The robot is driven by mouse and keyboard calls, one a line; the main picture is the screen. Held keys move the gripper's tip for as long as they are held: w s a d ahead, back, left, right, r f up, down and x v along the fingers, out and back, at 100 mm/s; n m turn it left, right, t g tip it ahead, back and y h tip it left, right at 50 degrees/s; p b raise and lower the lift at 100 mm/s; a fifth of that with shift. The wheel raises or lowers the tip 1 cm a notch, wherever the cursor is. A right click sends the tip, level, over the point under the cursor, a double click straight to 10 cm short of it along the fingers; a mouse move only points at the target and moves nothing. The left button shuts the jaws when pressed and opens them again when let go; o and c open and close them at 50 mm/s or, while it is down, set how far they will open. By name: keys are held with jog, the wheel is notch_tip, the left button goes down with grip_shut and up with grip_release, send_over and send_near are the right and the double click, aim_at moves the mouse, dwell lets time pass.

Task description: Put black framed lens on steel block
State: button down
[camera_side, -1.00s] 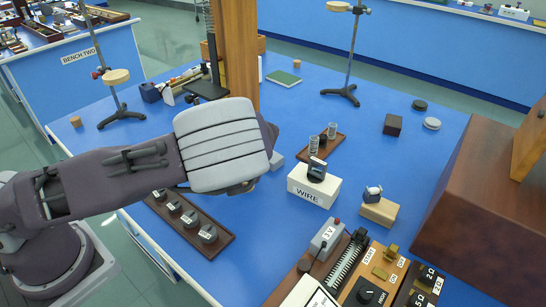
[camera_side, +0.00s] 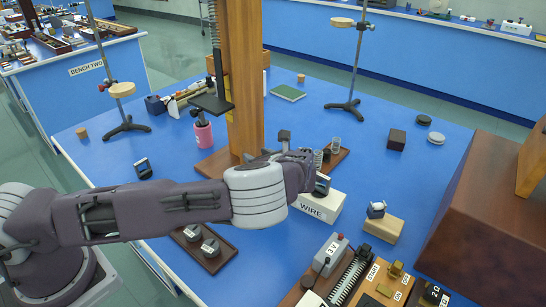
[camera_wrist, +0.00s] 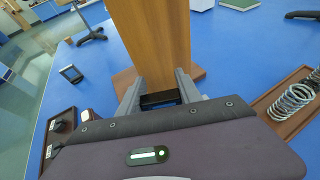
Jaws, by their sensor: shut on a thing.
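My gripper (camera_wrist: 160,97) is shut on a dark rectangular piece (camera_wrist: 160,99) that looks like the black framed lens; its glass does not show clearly. In the side view, my wrist hides most of the held piece. It is in front of the wooden post (camera_side: 245,75); I cannot tell the gap. I cannot pick out the steel block with certainty.
A brown tray with coils (camera_wrist: 292,100) lies right of the post. A wooden block (camera_side: 384,228) bears a small pale and dark item. A rack of labelled weights (camera_side: 205,248) is at the near side. A large brown cabinet (camera_side: 480,220) fills the right.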

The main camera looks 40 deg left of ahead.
jog(key=w, duration=0.6)
jog(key=shift+w, duration=0.1)
jog(key=shift+w+f, duration=0.15)
jog(key=shift+f, duration=1.6)
jog(key=shift+f, duration=0.15)
jog(key=c, duration=0.8)
grip_release()
